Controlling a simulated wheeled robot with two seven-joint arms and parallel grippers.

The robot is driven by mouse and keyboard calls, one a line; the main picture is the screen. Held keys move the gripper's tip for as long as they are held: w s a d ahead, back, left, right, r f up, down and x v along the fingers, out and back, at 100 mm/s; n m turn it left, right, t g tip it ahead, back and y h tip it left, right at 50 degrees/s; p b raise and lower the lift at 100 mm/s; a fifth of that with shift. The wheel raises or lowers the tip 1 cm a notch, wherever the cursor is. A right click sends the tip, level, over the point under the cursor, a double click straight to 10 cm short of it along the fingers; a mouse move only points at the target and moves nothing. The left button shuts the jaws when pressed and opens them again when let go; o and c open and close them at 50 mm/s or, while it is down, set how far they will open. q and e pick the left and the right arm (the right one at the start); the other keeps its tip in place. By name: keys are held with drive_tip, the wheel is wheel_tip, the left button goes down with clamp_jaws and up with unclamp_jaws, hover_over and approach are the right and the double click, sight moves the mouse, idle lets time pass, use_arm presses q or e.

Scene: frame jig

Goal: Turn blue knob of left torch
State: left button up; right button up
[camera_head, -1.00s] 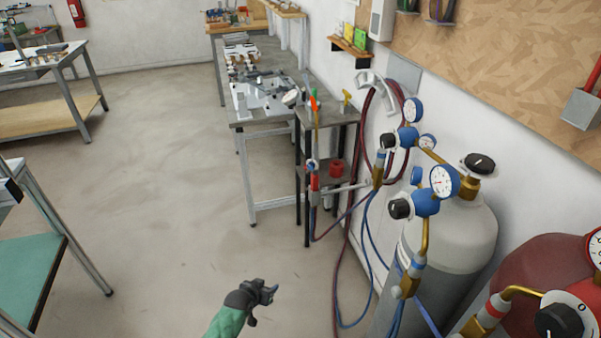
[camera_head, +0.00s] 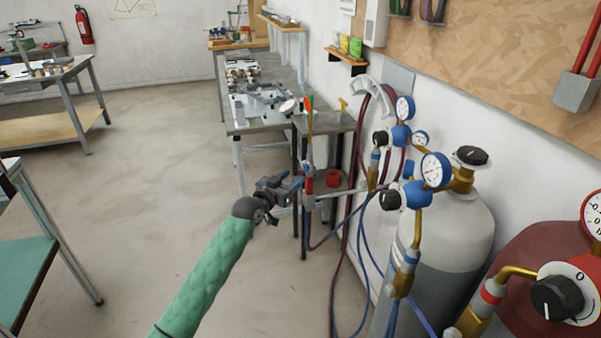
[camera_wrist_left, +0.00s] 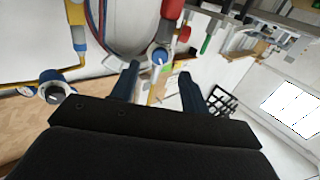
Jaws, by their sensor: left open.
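The torch (camera_head: 309,183) stands upright at the small metal stand, with a red section low on its body and a thin stem above. Its small blue knob (camera_wrist_left: 160,56) faces the left wrist camera and shows between the finger lines, beyond the tips. A red part of the torch (camera_wrist_left: 172,9) is just above it in that view. My left gripper (camera_head: 292,186) is open and empty, close to the torch on its left side in the head view; its two fingers also show in the wrist view (camera_wrist_left: 157,82). I see no contact with the knob. My right gripper is out of view.
A grey gas cylinder (camera_head: 455,230) with gauges and a red cylinder (camera_head: 530,245) stand at the right by the wall. Blue and red hoses hang between them and the stand. A workbench (camera_head: 262,125) is behind. The floor (camera_head: 150,190) at left is open.

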sight(303, 169)
use_arm(q)
drive_tip(key=shift+p+x, duration=0.4)
drive_tip(key=shift+x, duration=2.25)
drive_tip(key=c, duration=1)
